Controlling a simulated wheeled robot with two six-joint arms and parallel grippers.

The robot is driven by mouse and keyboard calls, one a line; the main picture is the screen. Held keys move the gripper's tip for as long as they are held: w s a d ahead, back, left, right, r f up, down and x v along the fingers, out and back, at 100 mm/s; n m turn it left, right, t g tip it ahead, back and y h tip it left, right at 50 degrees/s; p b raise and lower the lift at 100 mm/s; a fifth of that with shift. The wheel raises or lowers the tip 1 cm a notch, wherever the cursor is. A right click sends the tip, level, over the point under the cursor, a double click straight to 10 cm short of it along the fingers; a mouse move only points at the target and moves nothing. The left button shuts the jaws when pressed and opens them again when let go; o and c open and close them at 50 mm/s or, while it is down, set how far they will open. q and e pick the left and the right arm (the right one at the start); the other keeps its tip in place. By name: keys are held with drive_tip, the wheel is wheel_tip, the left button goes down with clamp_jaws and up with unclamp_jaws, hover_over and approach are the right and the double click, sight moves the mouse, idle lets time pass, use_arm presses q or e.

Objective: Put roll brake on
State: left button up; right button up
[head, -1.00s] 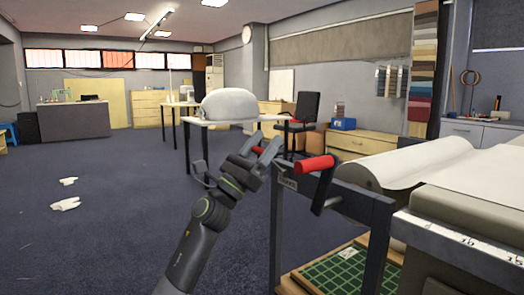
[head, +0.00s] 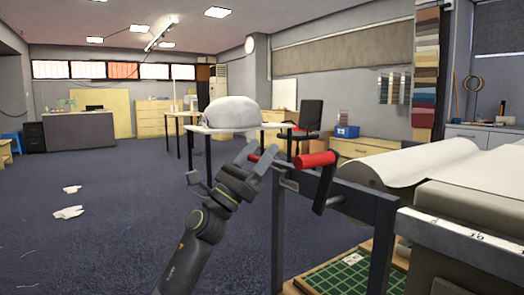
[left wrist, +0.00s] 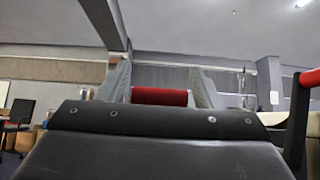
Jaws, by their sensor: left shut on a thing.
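The roll brake shows as a short red grip (left wrist: 160,97) in the left wrist view, between my left gripper's fingers. In the head view only small red parts of it (head: 269,151) show, beside the frame of the roll stand, with the fingers covering the rest. My left gripper (head: 258,157) is shut on this red grip. The brake's lever is mostly hidden, so I cannot tell its angle. A larger red crank handle (head: 316,160) sits to the right, apart from the gripper. My right gripper is not in view.
The dark stand frame (head: 345,198) carries a white fabric roll (head: 412,162) at right. A green mat (head: 345,272) lies on a low shelf beneath. A table with a white bundle (head: 231,112) stands behind. Open carpet lies left, with white scraps (head: 69,212).

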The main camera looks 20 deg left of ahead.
use_arm(q)
drive_tip(key=shift+s+a+f+b, duration=0.1)
drive_tip(key=shift+s+f+b, duration=0.1)
drive_tip(key=shift+f, duration=0.2)
drive_tip(key=shift+s+a+f+b, duration=0.1)
drive_tip(key=shift+f+b, duration=0.05)
drive_tip(key=shift+f, duration=0.2)
drive_tip(key=o, duration=1.4)
drive_tip(key=shift+s+a, duration=0.1)
drive_tip(key=shift+a, duration=0.05)
drive_tip(key=shift+c, duration=0.2)
